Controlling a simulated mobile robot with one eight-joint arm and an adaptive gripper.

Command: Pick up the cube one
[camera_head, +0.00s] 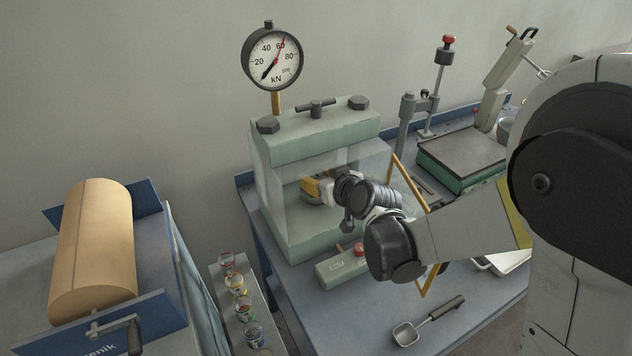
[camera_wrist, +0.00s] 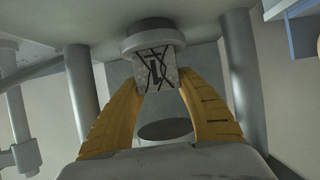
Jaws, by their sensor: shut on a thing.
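Cube one (camera_wrist: 153,70) is a small grey concrete cube with dark crack-like lines on its face, seen in the wrist view. My gripper (camera_wrist: 160,85) has its yellow fingers closed on the cube's two sides. The cube is right beside a round grey platen (camera_wrist: 150,38); I cannot tell whether they touch. A second, darker round platen (camera_wrist: 165,130) shows between my fingers. In the head view my gripper (camera_head: 311,188) reaches inside the pale green press (camera_head: 275,180), and the cube cannot be made out there.
Press columns (camera_wrist: 82,85) stand close on both sides of my gripper. An orange-framed clear door (camera_head: 408,183) stands open beside my arm. A green control box (camera_head: 342,266) and a scoop (camera_head: 427,322) lie on the bench in front. A dial gauge (camera_head: 274,57) tops the press.

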